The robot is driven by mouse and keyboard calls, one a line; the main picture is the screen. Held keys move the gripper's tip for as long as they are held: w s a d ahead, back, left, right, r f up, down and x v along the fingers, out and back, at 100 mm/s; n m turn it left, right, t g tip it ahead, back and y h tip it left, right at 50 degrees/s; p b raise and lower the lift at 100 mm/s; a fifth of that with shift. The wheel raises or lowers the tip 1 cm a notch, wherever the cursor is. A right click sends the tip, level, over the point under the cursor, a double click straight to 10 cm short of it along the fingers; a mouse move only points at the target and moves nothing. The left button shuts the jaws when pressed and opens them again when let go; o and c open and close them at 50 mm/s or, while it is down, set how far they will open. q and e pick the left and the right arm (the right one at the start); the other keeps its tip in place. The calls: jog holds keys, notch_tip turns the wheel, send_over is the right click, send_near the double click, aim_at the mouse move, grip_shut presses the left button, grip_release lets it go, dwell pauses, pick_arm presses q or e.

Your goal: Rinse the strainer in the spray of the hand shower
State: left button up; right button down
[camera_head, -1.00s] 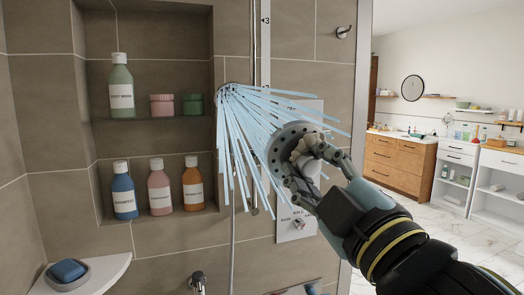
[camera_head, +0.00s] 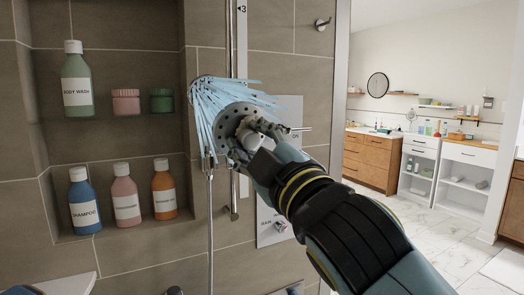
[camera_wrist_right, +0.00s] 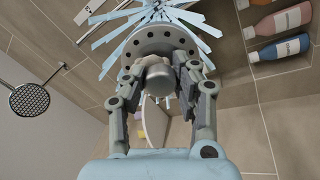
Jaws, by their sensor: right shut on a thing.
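The strainer (camera_head: 228,122) is a dark grey round disc with holes and a pale knob. My right gripper (camera_head: 247,147) is shut on that knob and holds the disc upright in the blue spray. The strainer also shows in the right wrist view (camera_wrist_right: 160,40), gripped between both fingers. The spray (camera_head: 207,98) fans out from the hand shower, meeting and partly passing behind the disc. The hand shower (camera_head: 193,90) is on the tiled wall by the rail; most of its head is hidden by the spray. My left gripper is not in view.
A wall niche at left holds a green body wash bottle (camera_head: 76,80), two small jars and a shampoo bottle (camera_head: 84,200) with others beside it. The shower control panel (camera_head: 283,180) is behind my arm. A round overhead shower (camera_wrist_right: 29,100) shows in the wrist view.

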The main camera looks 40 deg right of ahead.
aim_at(236, 125)
jog(key=shift+p+x, duration=0.45)
jog(key=shift+x, duration=3.05)
jog(key=shift+s, duration=0.15)
